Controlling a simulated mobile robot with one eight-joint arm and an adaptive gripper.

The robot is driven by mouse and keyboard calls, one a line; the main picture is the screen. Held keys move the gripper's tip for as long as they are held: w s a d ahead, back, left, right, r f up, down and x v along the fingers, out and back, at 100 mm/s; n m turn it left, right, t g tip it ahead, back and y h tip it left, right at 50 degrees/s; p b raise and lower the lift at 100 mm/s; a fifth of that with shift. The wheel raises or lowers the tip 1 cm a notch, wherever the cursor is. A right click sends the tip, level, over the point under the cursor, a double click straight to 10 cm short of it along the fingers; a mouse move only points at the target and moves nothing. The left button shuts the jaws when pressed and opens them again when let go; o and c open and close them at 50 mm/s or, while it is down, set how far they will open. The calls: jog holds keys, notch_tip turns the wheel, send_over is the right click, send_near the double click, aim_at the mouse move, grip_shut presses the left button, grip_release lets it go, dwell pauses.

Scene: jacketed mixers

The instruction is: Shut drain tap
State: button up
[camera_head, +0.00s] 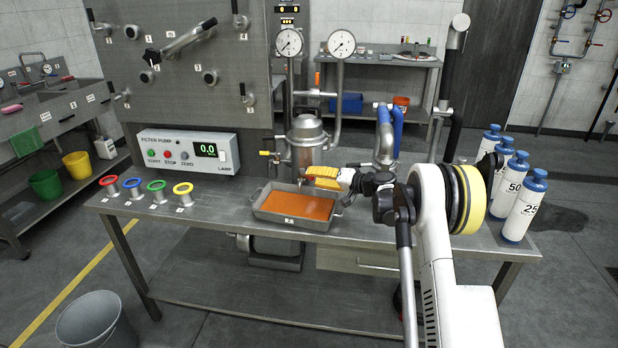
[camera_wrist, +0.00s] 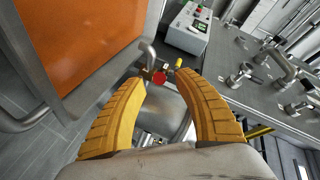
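The steel jacketed vessel (camera_head: 307,140) stands at the back of the bench, above an orange-filled tray (camera_head: 262,214). In the wrist view, a small tap with a round red end (camera_wrist: 159,77) and a bent metal pipe shows by the vessel's body (camera_wrist: 172,108). My gripper (camera_head: 312,174) is low in front of the vessel, over the tray's right side. In the wrist view its two yellow fingers (camera_wrist: 160,74) are apart, with the red end seen between their tips. Whether they touch it cannot be told. In the head view the gripper hides the tap.
A pump box (camera_head: 187,150) stands at left, with several coloured rings (camera_head: 131,183) in front. Two gauges (camera_head: 340,44) rise behind the vessel. A blue-handled pipe (camera_head: 384,132) is right of it. Several blue-capped bottles (camera_head: 525,207) line the right edge. The front of the bench is fairly clear.

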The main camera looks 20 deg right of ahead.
jog(key=v, duration=0.9)
jog(key=shift+s, duration=0.2)
jog(key=shift+d+r, duration=0.1)
jog(key=shift+r, duration=0.05)
